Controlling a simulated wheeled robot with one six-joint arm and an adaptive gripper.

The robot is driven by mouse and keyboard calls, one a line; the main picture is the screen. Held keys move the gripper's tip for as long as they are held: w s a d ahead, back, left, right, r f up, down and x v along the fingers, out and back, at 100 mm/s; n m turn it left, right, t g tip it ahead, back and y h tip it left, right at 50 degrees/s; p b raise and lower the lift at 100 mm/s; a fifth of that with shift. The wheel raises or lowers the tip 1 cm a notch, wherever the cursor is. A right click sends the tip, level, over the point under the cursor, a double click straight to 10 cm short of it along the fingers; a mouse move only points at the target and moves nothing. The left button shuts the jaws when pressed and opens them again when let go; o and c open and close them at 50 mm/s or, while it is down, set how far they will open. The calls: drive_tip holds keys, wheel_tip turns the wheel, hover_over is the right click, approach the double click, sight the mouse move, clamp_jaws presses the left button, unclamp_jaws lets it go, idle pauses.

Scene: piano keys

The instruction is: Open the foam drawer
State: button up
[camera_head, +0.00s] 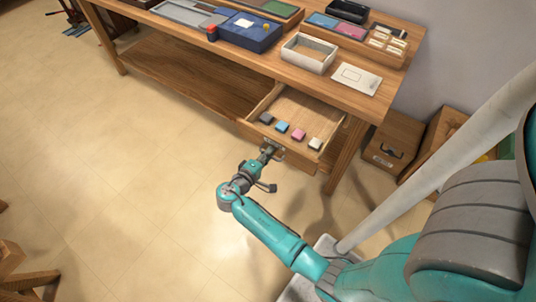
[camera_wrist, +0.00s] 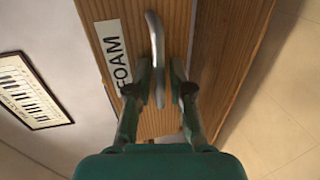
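The foam drawer (camera_head: 313,106) is pulled out from under the right part of the wooden table in the head view. Several small foam blocks (camera_head: 282,127) in grey, blue, pink and white lie along its front. In the wrist view its wooden front (camera_wrist: 116,10) carries a white FOAM label (camera_wrist: 113,55) and a curved metal handle (camera_wrist: 157,60). My gripper (camera_head: 268,154) is at the drawer front, and in the wrist view its fingers (camera_wrist: 161,78) lie on either side of the handle. Whether both fingers press on it is unclear.
The wooden table (camera_head: 345,97) bears a white open box (camera_head: 291,54), a blue case (camera_head: 262,42) and a white card (camera_head: 357,78). Wooden boxes (camera_head: 393,141) stand on the floor at right. The floor (camera_head: 110,165) left of my arm is clear.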

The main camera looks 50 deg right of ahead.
drive_tip(key=v, duration=1.2)
drive_tip(key=shift+s, duration=0.1)
drive_tip(key=s+f+n+t+y, duration=0.4)
drive_tip(key=s+f+y, duration=0.2)
drive_tip(key=s+f, duration=0.3)
drive_tip(key=s+a+t+y, duration=0.3)
drive_tip(key=s+a+y, duration=0.15)
drive_tip(key=s, duration=0.35)
drive_tip(key=s+a+r+m+t+y, duration=0.25)
drive_tip(key=s+a+r+y, duration=0.3)
drive_tip(key=s+r, duration=0.35)
wheel_tip(320, 180, up, 16)
drive_tip(key=s+a+m+t, duration=0.1)
drive_tip(key=s+m+t, duration=0.1)
drive_tip(key=t, duration=0.2)
drive_tip(key=shift+s+a+r, duration=0.2)
drive_tip(key=shift+s+a, duration=0.15)
drive_tip(key=shift+a, duration=0.05)
drive_tip(key=shift+m, duration=0.25)
idle(2.4)
